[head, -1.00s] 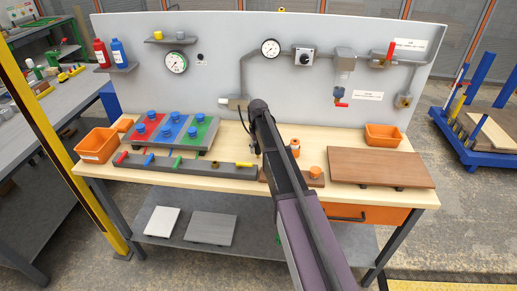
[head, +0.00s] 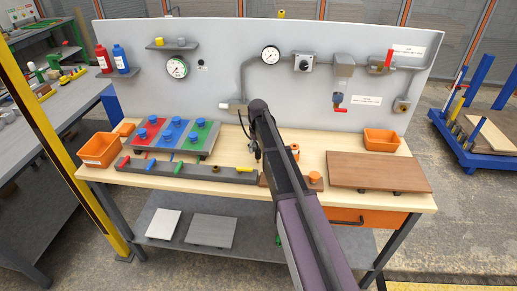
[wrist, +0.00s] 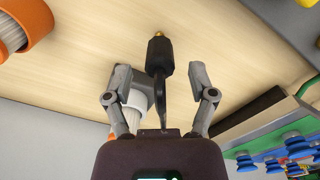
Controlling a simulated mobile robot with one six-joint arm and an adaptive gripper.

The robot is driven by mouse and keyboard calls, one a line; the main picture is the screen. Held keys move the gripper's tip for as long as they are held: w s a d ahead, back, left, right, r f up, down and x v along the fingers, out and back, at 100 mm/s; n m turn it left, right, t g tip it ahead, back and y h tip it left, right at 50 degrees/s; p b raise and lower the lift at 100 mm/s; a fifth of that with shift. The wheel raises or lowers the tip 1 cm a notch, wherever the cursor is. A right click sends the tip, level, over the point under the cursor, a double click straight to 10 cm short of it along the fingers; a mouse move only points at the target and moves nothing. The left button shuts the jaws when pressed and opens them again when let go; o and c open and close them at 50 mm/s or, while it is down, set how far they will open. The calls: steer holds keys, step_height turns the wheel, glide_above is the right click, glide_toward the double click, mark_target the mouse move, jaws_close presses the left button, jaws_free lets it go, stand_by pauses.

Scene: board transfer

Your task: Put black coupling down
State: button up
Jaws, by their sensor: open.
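The black coupling (wrist: 160,52), with a brass tip, shows in the wrist view between and a little beyond my gripper's fingertips. A thin black stem runs from it back toward the palm. My gripper (wrist: 158,78) is open, with a visible gap between each finger and the coupling. The pale wooden tabletop (wrist: 110,35) lies behind the coupling; I cannot tell whether they touch. In the head view my own arm hides most of the gripper and the coupling.
A grey and white fitting (wrist: 140,92) is close behind the left finger. A grey rail (head: 190,170) with coloured handles and a board with blue knobs (head: 173,135) lie left. A brown board (head: 375,172) and orange bin (head: 380,140) are right. The grey panel (head: 215,85) stands behind.

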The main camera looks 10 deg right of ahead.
mark_target(258, 150)
step_height(258, 150, up, 10)
steer(key=p, duration=0.9)
steer(key=shift+f, duration=0.2)
stand_by(0.4)
steer(key=s+m, duration=0.2)
steer(key=s, duration=2.7)
steer(key=shift+d, duration=0.1)
steer(key=shift+f+b, duration=0.25)
steer(key=shift+b, duration=0.05)
